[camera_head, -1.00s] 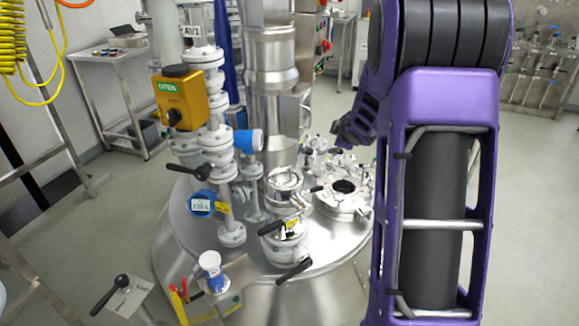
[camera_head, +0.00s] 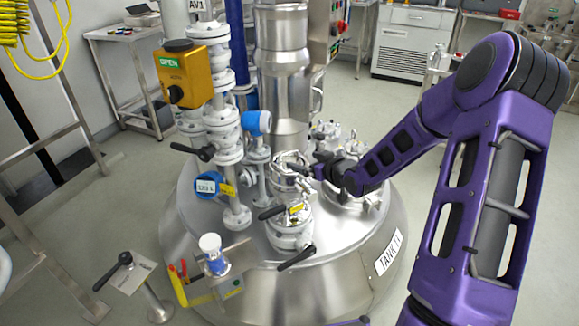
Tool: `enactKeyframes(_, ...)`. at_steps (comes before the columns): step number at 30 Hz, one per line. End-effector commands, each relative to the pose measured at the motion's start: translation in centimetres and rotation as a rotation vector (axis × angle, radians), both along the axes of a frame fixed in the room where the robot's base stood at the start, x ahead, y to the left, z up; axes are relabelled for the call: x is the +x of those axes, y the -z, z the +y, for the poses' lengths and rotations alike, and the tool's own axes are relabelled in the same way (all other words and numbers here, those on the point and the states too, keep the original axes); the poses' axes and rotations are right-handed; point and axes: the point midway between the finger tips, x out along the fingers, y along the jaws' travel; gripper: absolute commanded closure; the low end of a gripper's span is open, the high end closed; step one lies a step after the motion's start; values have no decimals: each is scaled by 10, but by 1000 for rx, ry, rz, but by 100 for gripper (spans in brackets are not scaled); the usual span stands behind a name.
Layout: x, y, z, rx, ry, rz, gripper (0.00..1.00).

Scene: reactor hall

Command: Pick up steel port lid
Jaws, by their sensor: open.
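My gripper (camera_head: 318,168) is at the end of my purple arm, low over the tank top. Its small dark fingers point left, and they are open. A shiny round steel fitting (camera_head: 289,180), which looks like the steel port lid, is just left of the fingertips; I cannot tell whether they touch it. It sits over a flanged port with a dark handle and a yellow tag. The clamped round port (camera_head: 350,200) on the right is partly hidden behind my gripper and forearm.
The steel tank (camera_head: 335,245) carries a tall column (camera_head: 283,75), white valve piping (camera_head: 228,150) and an orange valve box (camera_head: 184,75) on the left. A small tool bracket (camera_head: 212,285) stands at its front left.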

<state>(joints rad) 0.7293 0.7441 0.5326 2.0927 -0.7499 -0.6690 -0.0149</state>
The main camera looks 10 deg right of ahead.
Motion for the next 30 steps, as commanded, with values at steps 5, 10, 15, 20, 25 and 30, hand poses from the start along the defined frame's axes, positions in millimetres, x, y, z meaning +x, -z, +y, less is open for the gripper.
enactKeyframes(5, 28, 13, 11, 1, -1, -1, 0)
enactKeyframes(10, 38, 18, 15, -1, 1, 1, 0)
enactKeyframes(15, 53, 25, 24, 0, -1, 0, 0)
enactKeyframes(20, 74, 33, 32, -1, 0, 0, 0)
enactKeyframes(25, 83, 36, 35, -2, 1, 0, 0)
enactKeyframes(30, 83, 36, 35, -2, 1, 0, 0)
